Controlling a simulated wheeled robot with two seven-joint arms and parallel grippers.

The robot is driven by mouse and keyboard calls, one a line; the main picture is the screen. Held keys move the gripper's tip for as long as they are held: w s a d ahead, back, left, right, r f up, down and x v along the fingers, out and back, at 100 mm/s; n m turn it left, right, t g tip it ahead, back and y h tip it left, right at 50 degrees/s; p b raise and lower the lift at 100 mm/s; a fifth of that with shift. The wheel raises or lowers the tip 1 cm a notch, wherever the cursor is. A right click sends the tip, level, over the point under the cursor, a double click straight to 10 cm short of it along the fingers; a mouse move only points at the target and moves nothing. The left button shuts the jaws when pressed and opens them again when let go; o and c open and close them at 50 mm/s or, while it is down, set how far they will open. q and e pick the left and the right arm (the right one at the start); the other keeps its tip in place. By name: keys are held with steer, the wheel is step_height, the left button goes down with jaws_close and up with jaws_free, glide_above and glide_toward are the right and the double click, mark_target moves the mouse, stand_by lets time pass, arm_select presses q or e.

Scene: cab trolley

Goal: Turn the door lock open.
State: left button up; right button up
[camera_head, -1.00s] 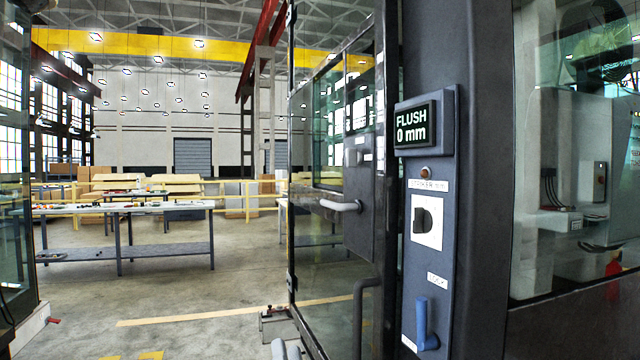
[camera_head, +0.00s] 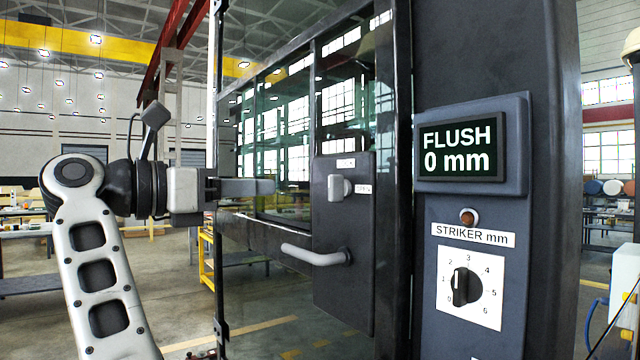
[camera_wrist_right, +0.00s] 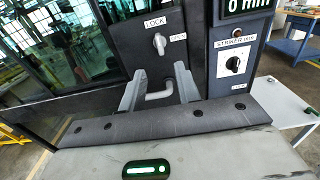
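The door lock is a small pale knob (camera_head: 336,188) on the dark plate of the glass door, with a LOCK label above it and a second label at its right. Its lever looks roughly upright. It also shows in the right wrist view as a knob (camera_wrist_right: 160,43) above the door handle. My right gripper (camera_head: 268,187) is left of the knob, at about its height, apart from it and empty. In the right wrist view its two fingers (camera_wrist_right: 157,85) are spread, with the handle seen between them. My left gripper is not in view.
A bent grey door handle (camera_head: 316,256) juts out below the knob. Right of the door, a dark post carries a display (camera_head: 460,148) reading FLUSH 0 mm and a striker dial (camera_head: 466,287). Workbenches (camera_head: 30,240) stand far behind at the left.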

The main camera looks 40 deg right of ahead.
mark_target(329, 186)
steer(key=d, duration=0.4)
steer(key=s+d+p, duration=0.1)
steer(key=d, duration=0.3)
steer(key=d+p, duration=0.1)
steer(key=d, duration=0.2)
steer(key=shift+s+d, duration=0.15)
steer(key=shift+d, duration=0.25)
steer(key=shift+d+p, duration=0.3)
steer(key=shift+d, duration=0.35)
jaws_close()
